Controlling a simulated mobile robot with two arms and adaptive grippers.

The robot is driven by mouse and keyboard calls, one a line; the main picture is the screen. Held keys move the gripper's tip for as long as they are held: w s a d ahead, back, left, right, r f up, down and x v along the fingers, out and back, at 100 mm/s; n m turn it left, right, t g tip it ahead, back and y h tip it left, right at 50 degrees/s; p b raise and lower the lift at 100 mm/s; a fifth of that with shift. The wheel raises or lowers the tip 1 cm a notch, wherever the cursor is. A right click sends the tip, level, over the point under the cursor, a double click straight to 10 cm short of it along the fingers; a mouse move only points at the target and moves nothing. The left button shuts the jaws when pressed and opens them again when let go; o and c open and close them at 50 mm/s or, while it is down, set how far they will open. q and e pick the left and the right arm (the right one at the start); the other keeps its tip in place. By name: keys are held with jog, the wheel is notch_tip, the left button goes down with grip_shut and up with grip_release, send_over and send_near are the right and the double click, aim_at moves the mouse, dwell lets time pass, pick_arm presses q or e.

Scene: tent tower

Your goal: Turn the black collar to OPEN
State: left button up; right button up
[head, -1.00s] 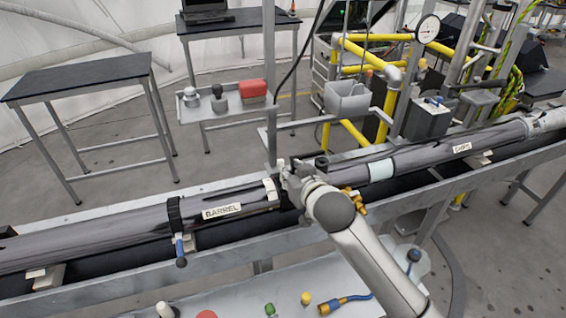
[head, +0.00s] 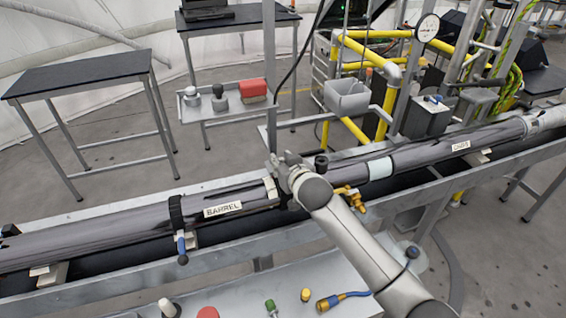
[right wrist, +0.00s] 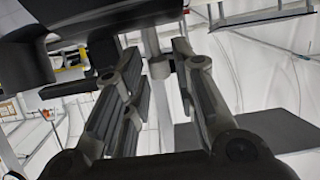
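A long dark tube with a BARREL label (head: 222,209) lies along the metal rail. A black ring (head: 176,213) with a blue-and-black handle (head: 181,247) is around it left of the label. Another black part (head: 286,196) shows at the barrel's right end, mostly hidden by my right gripper. I cannot tell for sure which is the collar, and I read no OPEN mark. My right gripper (head: 279,166) is at the tube, right of the label. In the right wrist view its fingers (right wrist: 156,62) are apart, with no object clearly held. My left gripper is out of view.
An upright grey post (head: 270,90) stands close behind my right gripper. Brass fittings (head: 352,197) sit just right of it. Yellow pipes (head: 365,52) stand behind.

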grip_shut()
